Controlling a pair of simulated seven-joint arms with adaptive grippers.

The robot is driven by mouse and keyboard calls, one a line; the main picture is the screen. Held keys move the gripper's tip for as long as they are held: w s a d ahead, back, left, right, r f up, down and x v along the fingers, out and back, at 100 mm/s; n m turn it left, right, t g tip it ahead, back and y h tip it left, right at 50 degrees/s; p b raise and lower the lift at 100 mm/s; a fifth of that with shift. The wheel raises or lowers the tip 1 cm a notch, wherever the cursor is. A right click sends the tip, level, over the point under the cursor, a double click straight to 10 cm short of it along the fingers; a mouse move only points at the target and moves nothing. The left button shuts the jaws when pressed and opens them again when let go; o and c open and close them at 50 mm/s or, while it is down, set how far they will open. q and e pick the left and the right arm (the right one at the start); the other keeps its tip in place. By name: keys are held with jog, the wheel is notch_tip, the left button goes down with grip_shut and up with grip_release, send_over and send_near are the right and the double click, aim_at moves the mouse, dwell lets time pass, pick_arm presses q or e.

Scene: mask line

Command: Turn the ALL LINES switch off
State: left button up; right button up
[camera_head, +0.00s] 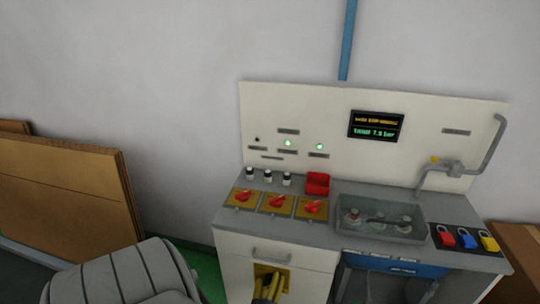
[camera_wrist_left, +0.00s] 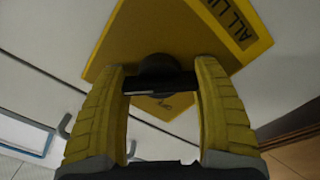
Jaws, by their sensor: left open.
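The ALL LINES switch shows in the left wrist view as a yellow plate (camera_wrist_left: 235,52), tilted in the picture, with a dark label reading "ALL LI…" partly cut off. A black knob with a black bar handle (camera_wrist_left: 160,82) stands out from it. My left gripper (camera_wrist_left: 158,75) is open, with one yellow finger on each side of the handle; I cannot tell whether they touch it. In the head view the yellow plate (camera_head: 262,270) is on the cabinet front below a drawer handle, with my left gripper (camera_head: 270,288) partly covering it. My right gripper is not in view.
On the bench top are three red rotary switches (camera_head: 277,201) on yellow plates, a red box (camera_head: 317,184), a grey tray (camera_head: 345,231) and red, blue and yellow padlocks (camera_head: 466,239). A grey chair back (camera_head: 125,275) stands at lower left. Brown boards (camera_head: 65,190) lean on the wall.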

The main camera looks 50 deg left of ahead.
pick_arm(q)
jog(key=c, duration=1)
jog(key=shift+a, duration=0.1)
jog(key=shift+c, duration=0.4)
jog(key=shift+a+r, duration=0.1)
jog(key=shift+a, duration=0.05)
jog(key=shift+c, duration=0.4)
